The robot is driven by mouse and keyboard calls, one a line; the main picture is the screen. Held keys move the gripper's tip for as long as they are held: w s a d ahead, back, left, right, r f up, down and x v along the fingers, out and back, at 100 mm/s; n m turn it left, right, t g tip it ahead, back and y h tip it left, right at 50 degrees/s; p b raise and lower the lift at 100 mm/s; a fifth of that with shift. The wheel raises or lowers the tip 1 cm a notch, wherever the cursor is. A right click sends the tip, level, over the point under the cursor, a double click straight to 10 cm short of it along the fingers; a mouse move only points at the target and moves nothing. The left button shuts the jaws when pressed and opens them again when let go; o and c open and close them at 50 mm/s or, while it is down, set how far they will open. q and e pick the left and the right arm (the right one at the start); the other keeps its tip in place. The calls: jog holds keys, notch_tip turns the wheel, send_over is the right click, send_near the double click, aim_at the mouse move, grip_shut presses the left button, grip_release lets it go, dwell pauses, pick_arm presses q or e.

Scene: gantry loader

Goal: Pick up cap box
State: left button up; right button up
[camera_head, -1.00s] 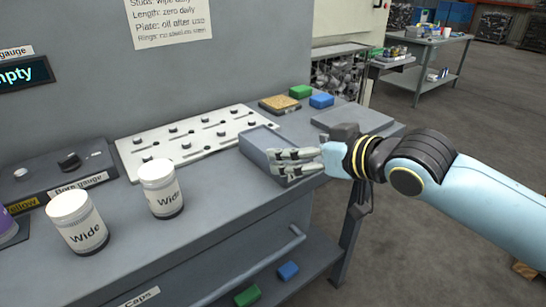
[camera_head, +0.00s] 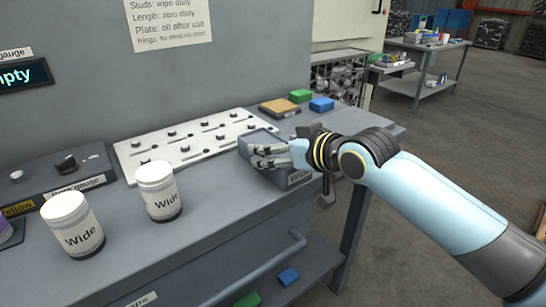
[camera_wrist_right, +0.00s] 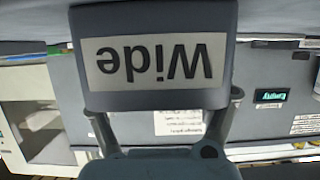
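The cap box is a grey open-topped box (camera_head: 256,137) near the right end of the bench, with a "Wide" label on its end face. My right gripper (camera_head: 262,156) is at the box, its fingers overlapping it in the head view and hiding part of its side and opening. In the right wrist view the box (camera_wrist_right: 155,15) fills the top middle with its label upside down. The two fingers there (camera_wrist_right: 160,102) stand wide apart near the box's two sides. Whether they touch it is not clear. My left gripper is not in view.
Two white "Wide" jars (camera_head: 72,226) (camera_head: 159,191) stand on the bench left of the box. A white pegged plate (camera_head: 190,145) lies behind it. Green (camera_head: 300,96) and blue (camera_head: 321,104) blocks and a tan-topped block (camera_head: 279,107) lie at the back right.

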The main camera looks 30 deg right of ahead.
jog(key=c, duration=1)
jog(key=shift+o, duration=0.2)
